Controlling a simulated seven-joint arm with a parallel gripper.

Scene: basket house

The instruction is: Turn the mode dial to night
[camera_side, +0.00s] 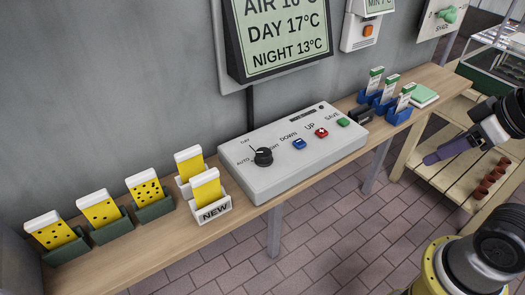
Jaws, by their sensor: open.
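The mode dial (263,157) is a black round knob on the left part of a light grey control box (290,180). Labels AUTO, DAY and a partly hidden one ending in "HT" stand around it. The knob's pointer mark is too small to read with certainty. My gripper (432,159) is at the right, with purplish fingers pointing left, well apart from the dial and to the right of the box. It is open, and nothing shows between its fingers.
The box has a blue button (299,144), a red button (321,133) and a green button (343,122). Yellow cards in holders (155,208) stand left of it on the narrow wooden shelf (175,240). Blue card holders (398,115) stand right. A display (280,40) hangs above.

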